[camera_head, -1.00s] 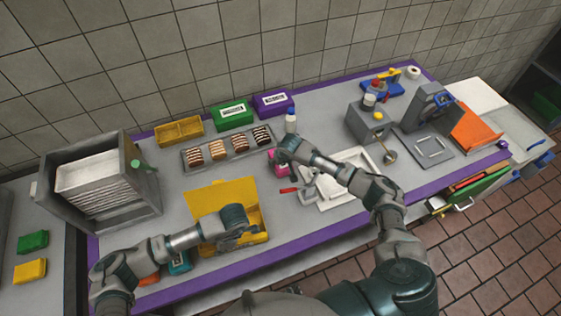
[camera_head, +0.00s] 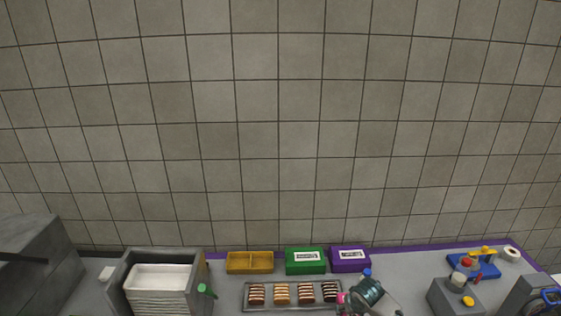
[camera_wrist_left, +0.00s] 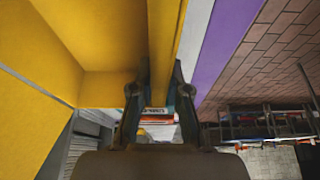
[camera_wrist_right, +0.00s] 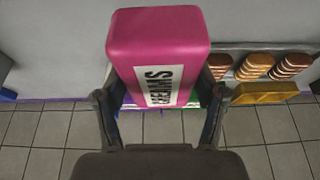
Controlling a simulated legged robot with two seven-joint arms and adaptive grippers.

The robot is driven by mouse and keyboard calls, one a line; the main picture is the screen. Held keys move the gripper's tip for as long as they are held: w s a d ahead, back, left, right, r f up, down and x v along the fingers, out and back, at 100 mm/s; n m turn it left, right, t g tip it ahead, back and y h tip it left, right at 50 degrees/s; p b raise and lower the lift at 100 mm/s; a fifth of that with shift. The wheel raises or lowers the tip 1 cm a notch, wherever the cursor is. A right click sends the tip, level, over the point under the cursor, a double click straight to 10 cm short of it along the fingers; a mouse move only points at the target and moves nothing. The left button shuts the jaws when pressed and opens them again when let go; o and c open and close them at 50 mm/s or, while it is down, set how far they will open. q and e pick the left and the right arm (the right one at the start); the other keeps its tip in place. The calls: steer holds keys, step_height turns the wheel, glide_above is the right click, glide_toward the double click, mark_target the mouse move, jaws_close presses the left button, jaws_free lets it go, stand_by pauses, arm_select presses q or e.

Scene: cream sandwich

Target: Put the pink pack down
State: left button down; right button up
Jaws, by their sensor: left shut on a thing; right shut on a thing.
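The pink pack (camera_wrist_right: 158,45), with a white printed label, is between the fingers of my right gripper (camera_wrist_right: 163,98), which is shut on it. In the head view only a sliver of the pink pack (camera_head: 342,298) shows beside my right gripper, just right of the pastry tray. Whether the pack touches the counter cannot be told. My left gripper (camera_wrist_left: 158,100) is shut on a wall of the yellow box (camera_wrist_left: 105,40) in the left wrist view. The left gripper and this box are out of the head view.
A pastry tray (camera_head: 272,308) lies left of my right gripper. Behind stand a yellow divided tray (camera_head: 250,262), a green box (camera_head: 305,261) and a purple box (camera_head: 349,259). A blue-capped bottle (camera_head: 367,273) is close behind the gripper. Grey counter shows farther right.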

stand_by(0.3)
steer(key=shift+r, duration=0.1)
step_height(320, 180, down, 10)
steer(key=shift+f, duration=0.1)
stand_by(0.4)
steer(key=o, duration=1.3)
